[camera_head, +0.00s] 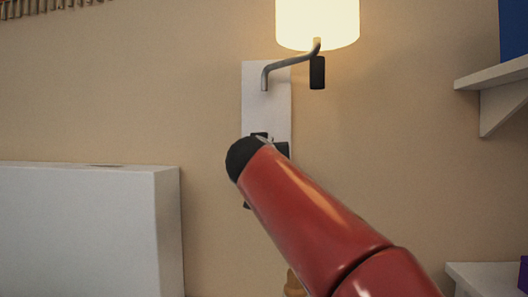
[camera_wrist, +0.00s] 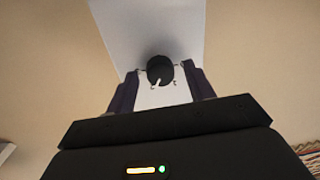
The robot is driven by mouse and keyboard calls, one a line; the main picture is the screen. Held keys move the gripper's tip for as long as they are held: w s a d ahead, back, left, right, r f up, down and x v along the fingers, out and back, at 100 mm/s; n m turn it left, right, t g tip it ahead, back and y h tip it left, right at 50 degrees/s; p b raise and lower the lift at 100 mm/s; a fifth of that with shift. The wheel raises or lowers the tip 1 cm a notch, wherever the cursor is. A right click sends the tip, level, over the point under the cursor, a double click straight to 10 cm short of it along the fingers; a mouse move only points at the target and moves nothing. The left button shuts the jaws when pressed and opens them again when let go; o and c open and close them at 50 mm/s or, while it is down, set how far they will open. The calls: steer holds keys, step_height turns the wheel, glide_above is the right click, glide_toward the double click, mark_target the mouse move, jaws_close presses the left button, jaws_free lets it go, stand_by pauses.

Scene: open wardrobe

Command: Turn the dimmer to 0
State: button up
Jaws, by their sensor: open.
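The dimmer is a round black knob (camera_wrist: 160,69) with a small pale mark at its lower edge, on a white wall plate (camera_wrist: 120,25). The plate (camera_head: 266,105) also shows in the head view, below a lit lamp (camera_head: 318,24) with a bent metal arm. My gripper (camera_wrist: 161,74) is open, with one dark finger on each side of the knob. Small gaps seem to show between the fingers and the knob; contact is unclear. In the head view my red arm hides the knob and most of the gripper.
A white box-like piece of furniture (camera_head: 80,235) stands at the lower left. A white wall shelf (camera_head: 495,82) with a blue object (camera_head: 514,28) is at the upper right. Another white surface (camera_head: 485,278) is at the lower right. The wall around the plate is mostly bare.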

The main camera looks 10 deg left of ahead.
steer(key=c, duration=1)
steer(key=shift+n, duration=0.4)
steer(key=shift+a+r+n+h+p, duration=0.1)
steer(key=shift+n+h+p, duration=0.3)
steer(key=shift+n+p, duration=3.55)
steer(key=shift+r+n+h+p, duration=0.1)
steer(key=shift+n+h+p, duration=0.4)
steer(key=shift+n, duration=6.65)
steer(key=shift+f, duration=0.1)
steer(key=o, duration=1)
